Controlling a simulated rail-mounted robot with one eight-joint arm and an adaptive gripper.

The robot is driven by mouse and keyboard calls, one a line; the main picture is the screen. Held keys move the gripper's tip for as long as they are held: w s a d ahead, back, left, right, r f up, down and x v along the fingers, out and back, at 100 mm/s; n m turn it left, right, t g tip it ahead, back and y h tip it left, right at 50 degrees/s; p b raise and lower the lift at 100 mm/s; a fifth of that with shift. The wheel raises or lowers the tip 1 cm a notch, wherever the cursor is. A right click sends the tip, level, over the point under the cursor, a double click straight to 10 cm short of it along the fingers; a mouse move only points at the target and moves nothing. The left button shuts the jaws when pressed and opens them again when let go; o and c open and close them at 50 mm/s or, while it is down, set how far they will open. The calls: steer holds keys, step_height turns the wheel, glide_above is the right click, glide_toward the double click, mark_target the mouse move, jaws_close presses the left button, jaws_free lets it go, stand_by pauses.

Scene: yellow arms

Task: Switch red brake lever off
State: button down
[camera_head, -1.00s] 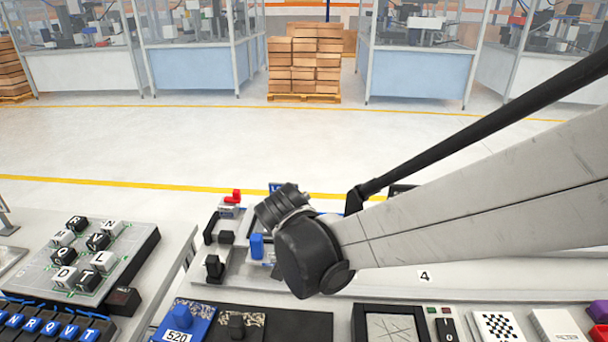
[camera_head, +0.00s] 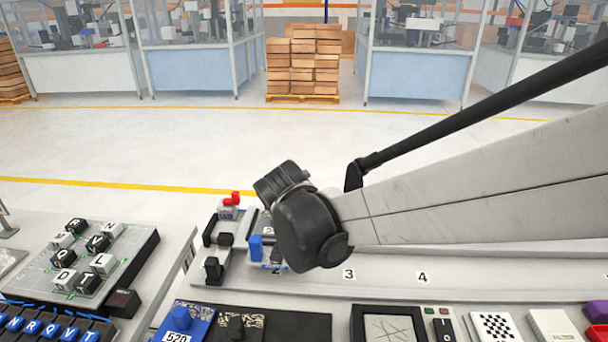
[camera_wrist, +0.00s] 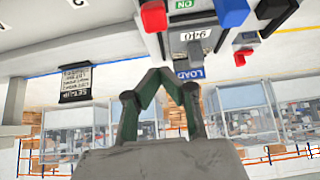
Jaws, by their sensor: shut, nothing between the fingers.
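In the head view a small red lever (camera_head: 231,199) stands on a pale mount at the far left end of the panel. The wrist view, tilted over, shows two red parts: a larger red block (camera_wrist: 153,15) at the top, beside a green ON label (camera_wrist: 184,4), and a small red part (camera_wrist: 242,57) farther right. I cannot tell which one matches the head view's lever. My gripper (camera_wrist: 158,72) has its fingertips together, empty, below the larger red block in the picture and apart from it. My arm's wrist hides the fingers in the head view.
A blue lever (camera_head: 256,247) and black levers (camera_head: 213,268) stand close by on the left of the panel. A blue LOAD label (camera_wrist: 189,73) is near the fingers. A keyed board (camera_head: 85,255) lies left. The numbered strip (camera_head: 385,277) to the right is largely clear.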

steer(key=v, duration=0.6)
steer(key=shift+s, duration=0.4)
steer(key=shift+r, duration=0.1)
steer(key=s+d, duration=0.9)
steer(key=d, duration=0.2)
steer(key=s+d, duration=0.8)
steer(key=d, duration=0.4)
steer(key=shift+s+d+n+g, duration=0.3)
steer(key=shift+s, duration=0.05)
